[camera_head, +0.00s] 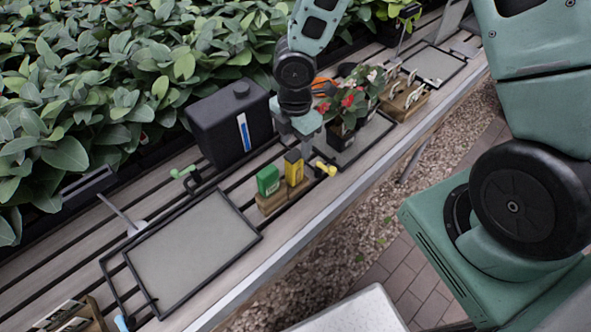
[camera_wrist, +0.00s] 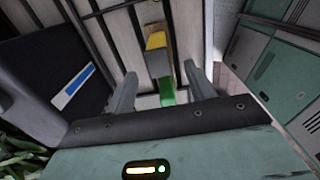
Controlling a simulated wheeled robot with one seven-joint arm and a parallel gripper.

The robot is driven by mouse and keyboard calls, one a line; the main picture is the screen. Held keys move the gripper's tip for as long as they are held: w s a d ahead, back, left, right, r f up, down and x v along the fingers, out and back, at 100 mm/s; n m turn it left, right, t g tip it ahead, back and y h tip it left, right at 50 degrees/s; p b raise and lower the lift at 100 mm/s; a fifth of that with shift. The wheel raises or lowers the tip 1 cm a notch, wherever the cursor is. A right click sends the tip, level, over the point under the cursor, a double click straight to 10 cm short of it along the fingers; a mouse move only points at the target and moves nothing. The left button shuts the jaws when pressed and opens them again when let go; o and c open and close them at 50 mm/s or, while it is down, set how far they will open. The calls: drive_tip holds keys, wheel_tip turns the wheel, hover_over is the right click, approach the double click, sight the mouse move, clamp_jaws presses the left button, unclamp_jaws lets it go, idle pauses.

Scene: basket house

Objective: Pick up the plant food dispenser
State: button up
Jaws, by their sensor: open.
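A green box (camera_head: 267,182) and a yellow box (camera_head: 294,172) with a dark top stand upright side by side in a small wooden holder (camera_head: 271,204) on the slatted bench. I cannot tell for sure which of them is the plant food dispenser. My gripper (camera_head: 303,148) is open, empty and above the boxes, close to the yellow one. In the wrist view, my open fingers (camera_wrist: 160,85) point down towards the bench. The green box (camera_wrist: 166,90) shows between them, and the yellow box (camera_wrist: 156,41) lies beyond. The fingers partly hide the boxes' surroundings in the head view.
A large black canister (camera_head: 217,130) with a blue-and-white label stands behind and left of the boxes. Potted red flowers (camera_head: 350,100) stand close to the right. A framed grey tray (camera_head: 190,250) lies at left. Dense leafy plants (camera_head: 90,80) fill the back.

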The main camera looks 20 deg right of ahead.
sight(294, 168)
wheel_tip(294, 168, down, 10)
drive_tip(key=shift+w+a+f+b, duration=0.1)
drive_tip(key=shift+w+f+b, duration=0.1)
drive_tip(key=shift+b, duration=0.15)
drive_tip(key=shift+c, duration=0.3)
drive_tip(key=c, duration=1.1)
